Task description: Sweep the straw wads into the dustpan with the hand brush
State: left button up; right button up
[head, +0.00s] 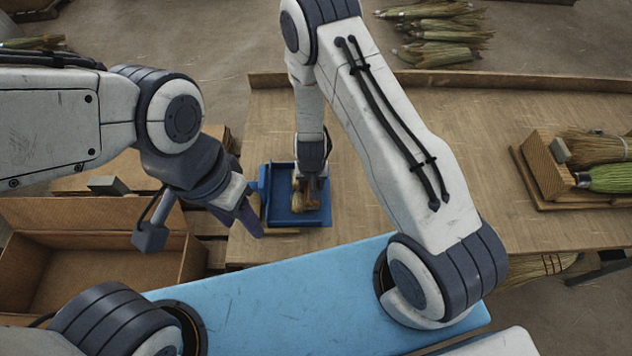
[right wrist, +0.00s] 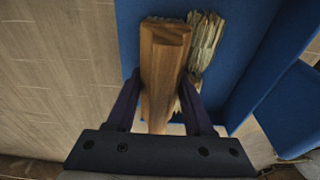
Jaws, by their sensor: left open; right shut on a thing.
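The blue dustpan (head: 282,180) lies on the wooden workbench near its left end; it also shows in the right wrist view (right wrist: 235,90). My right gripper (head: 312,182) is over the pan, shut on the wooden handle of the hand brush (right wrist: 162,70). The brush's bristles are hidden below the handle. A pale straw wad (head: 297,202) is in the pan beside the brush; it also shows in the right wrist view (right wrist: 204,42), just right of the handle. I cannot tell whether it is one wad or more. My left gripper (head: 252,216) is open beside the pan's left edge.
An open cardboard box (head: 90,265) stands left of the bench. A wooden stand with brooms (head: 606,178) sits at the bench's right. Straw bundles (head: 440,30) lie on the floor beyond the raised back edge. The bench between pan and stand is largely clear.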

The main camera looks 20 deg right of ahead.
jog(key=shift+w+a, duration=0.1)
jog(key=shift+a, duration=0.15)
jog(key=shift+d+r, duration=0.15)
jog(key=shift+d+r, duration=0.45)
dwell(0.3)
jog(key=r+p, duration=0.6)
jog(key=shift+s+r, duration=0.1)
jog(key=shift+s, duration=0.1)
dwell(0.4)
dwell(0.4)
